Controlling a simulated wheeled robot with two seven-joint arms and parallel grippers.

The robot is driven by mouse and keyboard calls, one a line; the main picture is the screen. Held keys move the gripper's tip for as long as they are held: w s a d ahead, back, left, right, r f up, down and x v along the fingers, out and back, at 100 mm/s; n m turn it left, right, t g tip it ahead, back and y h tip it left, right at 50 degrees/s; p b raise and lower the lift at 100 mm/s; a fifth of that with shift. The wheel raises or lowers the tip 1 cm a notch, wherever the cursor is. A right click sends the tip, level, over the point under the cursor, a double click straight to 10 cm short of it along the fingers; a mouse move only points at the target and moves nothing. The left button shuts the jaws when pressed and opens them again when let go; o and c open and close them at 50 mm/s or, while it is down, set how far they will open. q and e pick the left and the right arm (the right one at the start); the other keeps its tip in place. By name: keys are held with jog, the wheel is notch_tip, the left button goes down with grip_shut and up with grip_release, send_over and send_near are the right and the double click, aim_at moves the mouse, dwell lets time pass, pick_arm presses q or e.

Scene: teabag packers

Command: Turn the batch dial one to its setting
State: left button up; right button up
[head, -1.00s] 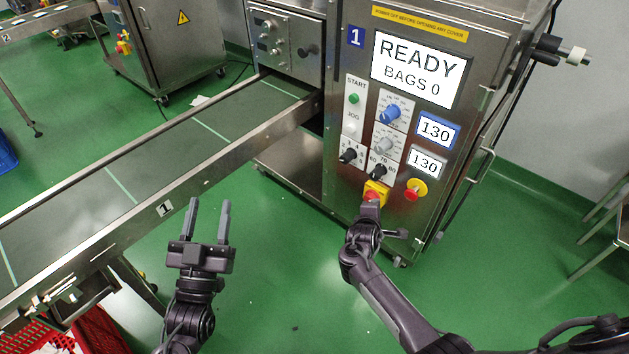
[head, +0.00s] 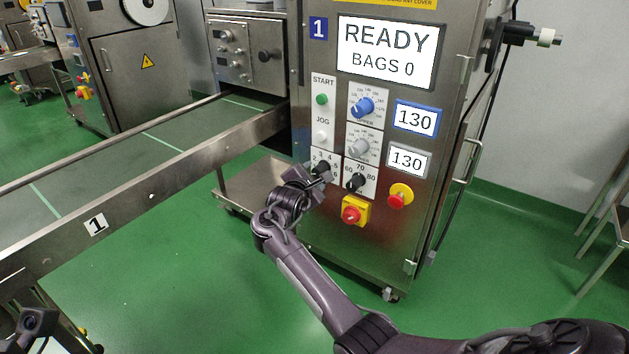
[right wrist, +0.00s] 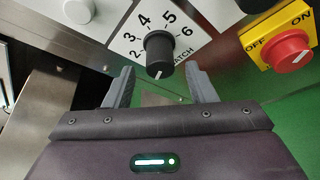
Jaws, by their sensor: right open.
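Batch dial one is a black knob (right wrist: 159,50) on a white plate with numbers around it and the word BATCH partly hidden below. A pale mark shows on the knob's near lower end; I cannot tell which number it marks. In the head view the dial (head: 321,169) is at the lower left of the control panel, partly covered by my right gripper (head: 314,180). In the right wrist view my right gripper (right wrist: 156,78) is open and empty, its fingers apart, with the knob just beyond and between them. I cannot tell whether they touch it.
Close by are a second black dial (head: 355,182), a red-and-yellow switch (head: 352,212), a red stop button (head: 397,198) and a white jog button (head: 322,137). The screen (head: 388,52) reads READY, BAGS 0. A conveyor (head: 150,165) runs to the left.

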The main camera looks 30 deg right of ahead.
aim_at(316, 173)
jog(key=shift+b+x, duration=0.75)
jog(key=shift+x, duration=1.1)
jog(key=c, duration=1)
